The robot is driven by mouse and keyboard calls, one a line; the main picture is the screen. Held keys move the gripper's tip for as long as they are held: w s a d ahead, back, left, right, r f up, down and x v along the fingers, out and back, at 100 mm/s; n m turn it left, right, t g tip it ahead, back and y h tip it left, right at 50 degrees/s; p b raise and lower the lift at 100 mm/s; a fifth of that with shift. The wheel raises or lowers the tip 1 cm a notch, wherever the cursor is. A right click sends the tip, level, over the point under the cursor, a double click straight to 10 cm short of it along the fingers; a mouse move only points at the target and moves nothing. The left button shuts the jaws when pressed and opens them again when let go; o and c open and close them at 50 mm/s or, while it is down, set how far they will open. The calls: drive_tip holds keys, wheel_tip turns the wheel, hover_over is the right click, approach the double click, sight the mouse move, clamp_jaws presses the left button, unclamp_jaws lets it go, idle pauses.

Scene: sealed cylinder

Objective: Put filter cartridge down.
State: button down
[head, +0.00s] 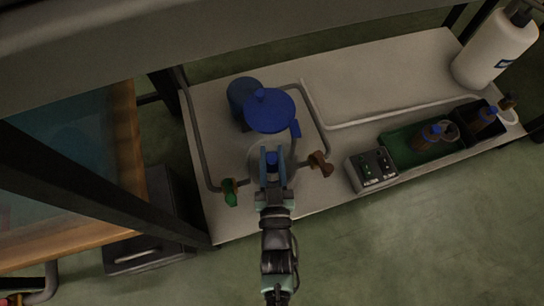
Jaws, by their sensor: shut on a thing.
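My gripper (272,158) is in the lower middle of the head view, over the front part of the white bench. Its light-blue fingers are shut on a small blue piece (271,159), which I take to be part of the filter cartridge. A pale round body (256,150) shows around and below the fingers; I cannot tell whether it belongs to the held piece or stands on the bench. The contact below my gripper is hidden.
Grey pipes run on both sides, with a green valve handle (230,192) and a brown one (320,164). A grey switch box (371,170), green tray (398,154) with brown bottles, and white bottle (492,50) stand right.

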drive_tip(key=shift+f+b, duration=0.5)
drive_tip(key=shift+f, duration=0.05)
drive_tip(key=c, duration=0.6)
unclamp_jaws()
